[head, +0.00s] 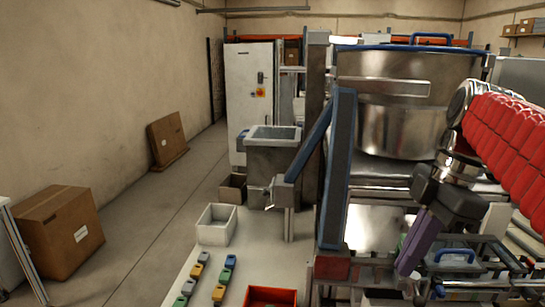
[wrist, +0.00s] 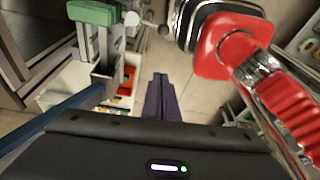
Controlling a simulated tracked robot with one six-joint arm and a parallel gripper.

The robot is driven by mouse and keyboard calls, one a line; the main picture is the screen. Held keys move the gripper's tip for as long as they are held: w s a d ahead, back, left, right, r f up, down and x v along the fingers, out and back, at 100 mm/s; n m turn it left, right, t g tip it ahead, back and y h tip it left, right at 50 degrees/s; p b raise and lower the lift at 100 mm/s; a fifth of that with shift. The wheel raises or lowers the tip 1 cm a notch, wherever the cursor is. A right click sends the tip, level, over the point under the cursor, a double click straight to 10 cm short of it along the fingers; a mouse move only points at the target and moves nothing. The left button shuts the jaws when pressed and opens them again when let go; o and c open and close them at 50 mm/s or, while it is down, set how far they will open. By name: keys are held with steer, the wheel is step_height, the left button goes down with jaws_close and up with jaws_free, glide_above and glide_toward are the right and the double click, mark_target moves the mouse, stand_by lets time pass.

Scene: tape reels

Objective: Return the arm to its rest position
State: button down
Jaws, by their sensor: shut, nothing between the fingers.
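My gripper (head: 404,268) hangs at the right in the head view, below my red-sleeved arm, with its purple fingers pointing down and slightly left. In the wrist view the two purple fingers (wrist: 160,80) lie side by side, shut, with nothing between them. In the head view they are in front of the metal frame of the large machine (head: 405,130). I cannot tell whether they touch the frame.
A white bin (head: 217,225) and several coloured blocks (head: 228,262) are on the pale surface at centre left, beside a red tray (head: 270,297). A blue-edged post (head: 338,170) stands left of my gripper. Cardboard boxes (head: 60,232) lie along the left wall; the aisle is clear.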

steer(key=s+a+f+m+t+h, duration=0.1)
steer(key=s+a+f+m+t, duration=0.2)
steer(key=f+m, duration=0.4)
steer(key=s+a+f+m+t+h, duration=0.2)
steer(key=s+a+f+m, duration=0.1)
steer(key=f+m, duration=0.5)
steer(key=shift+s+a+f+m+t, duration=0.2)
steer(key=shift+s+a+m+t, duration=0.2)
steer(key=shift+a+m, duration=0.65)
steer(key=shift+d+m, duration=0.25)
steer(key=shift+s, duration=0.1)
